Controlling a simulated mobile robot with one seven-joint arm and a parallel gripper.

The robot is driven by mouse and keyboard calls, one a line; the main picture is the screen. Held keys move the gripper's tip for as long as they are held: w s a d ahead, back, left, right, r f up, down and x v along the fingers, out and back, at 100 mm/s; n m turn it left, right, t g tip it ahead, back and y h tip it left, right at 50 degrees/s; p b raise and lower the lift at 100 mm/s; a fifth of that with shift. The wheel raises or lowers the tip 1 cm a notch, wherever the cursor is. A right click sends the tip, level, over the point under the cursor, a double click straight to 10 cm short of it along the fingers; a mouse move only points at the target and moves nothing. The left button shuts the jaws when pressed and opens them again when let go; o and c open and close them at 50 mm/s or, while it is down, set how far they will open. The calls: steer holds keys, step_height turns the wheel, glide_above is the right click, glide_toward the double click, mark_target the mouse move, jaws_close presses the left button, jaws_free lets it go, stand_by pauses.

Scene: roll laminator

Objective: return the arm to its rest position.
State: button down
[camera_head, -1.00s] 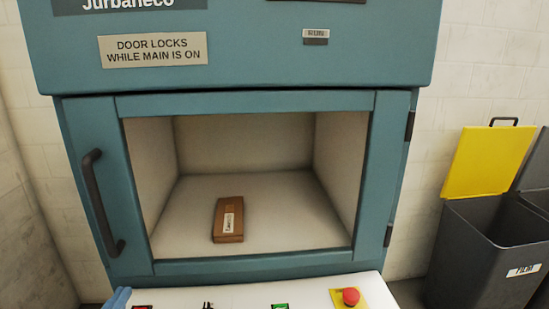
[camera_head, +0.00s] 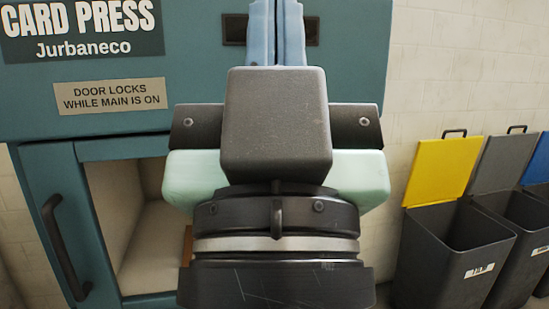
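My gripper (camera_head: 276,30) stands upright in the middle of the view, seen from behind, with its dark wrist below. Its two pale blue fingers point up and lie side by side with only a thin line between them. No object shows between them, though the tips run past the top edge of the view. The gripper is in front of the blue-green card press and hides much of its window and front.
The card press (camera_head: 120,124) has a door with a black handle (camera_head: 66,248) at left. Inside, a sliver of a brown block (camera_head: 187,246) shows beside my wrist. Grey bins with yellow (camera_head: 440,172), grey and blue lids stand open at right.

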step_height(320, 180, up, 21)
steer(key=p, duration=1.9)
steer(key=shift+r, duration=0.2)
